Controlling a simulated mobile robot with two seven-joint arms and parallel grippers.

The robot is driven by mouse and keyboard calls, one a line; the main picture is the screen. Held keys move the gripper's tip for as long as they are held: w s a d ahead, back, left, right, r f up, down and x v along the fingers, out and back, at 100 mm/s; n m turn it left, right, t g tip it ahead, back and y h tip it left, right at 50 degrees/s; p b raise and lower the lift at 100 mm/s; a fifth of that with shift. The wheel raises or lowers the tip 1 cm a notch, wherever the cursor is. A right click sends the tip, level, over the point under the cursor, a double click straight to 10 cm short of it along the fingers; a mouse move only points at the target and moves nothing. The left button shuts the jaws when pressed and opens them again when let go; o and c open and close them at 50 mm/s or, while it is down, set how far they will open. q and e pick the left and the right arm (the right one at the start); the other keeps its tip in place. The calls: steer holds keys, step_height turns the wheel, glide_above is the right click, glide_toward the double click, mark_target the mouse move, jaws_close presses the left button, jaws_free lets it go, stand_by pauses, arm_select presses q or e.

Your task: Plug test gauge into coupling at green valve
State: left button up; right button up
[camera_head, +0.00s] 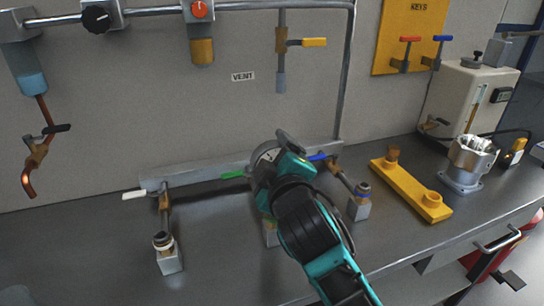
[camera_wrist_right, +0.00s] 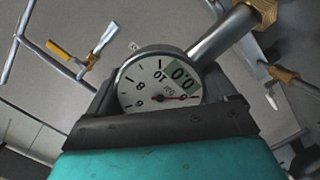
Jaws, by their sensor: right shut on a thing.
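My right gripper (camera_head: 284,160) is shut on the test gauge (camera_head: 266,155), in front of the manifold rail. In the wrist view, the round gauge (camera_wrist_right: 158,88) has a white dial and a display reading 0.0. A metal stem (camera_wrist_right: 222,34) runs from it to the upper right, towards a brass piece (camera_wrist_right: 262,10); I cannot tell whether they are joined. The green valve handle (camera_head: 232,174) shows left of the gripper. The block under this valve (camera_head: 270,236) is mostly hidden by my arm, and its coupling is hidden. My left gripper is out of view.
A white-handled valve (camera_head: 134,195) with its coupling block (camera_head: 168,260) stands left. A blue-handled valve (camera_head: 318,157) and its block (camera_head: 359,206) stand right. A yellow holder (camera_head: 408,190) and a metal housing (camera_head: 470,160) lie further right. The front left bench is clear.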

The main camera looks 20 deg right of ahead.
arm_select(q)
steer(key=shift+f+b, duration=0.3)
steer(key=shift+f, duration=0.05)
arm_select(e)
steer(key=shift+f, duration=0.65)
steer(key=o, duration=1.7)
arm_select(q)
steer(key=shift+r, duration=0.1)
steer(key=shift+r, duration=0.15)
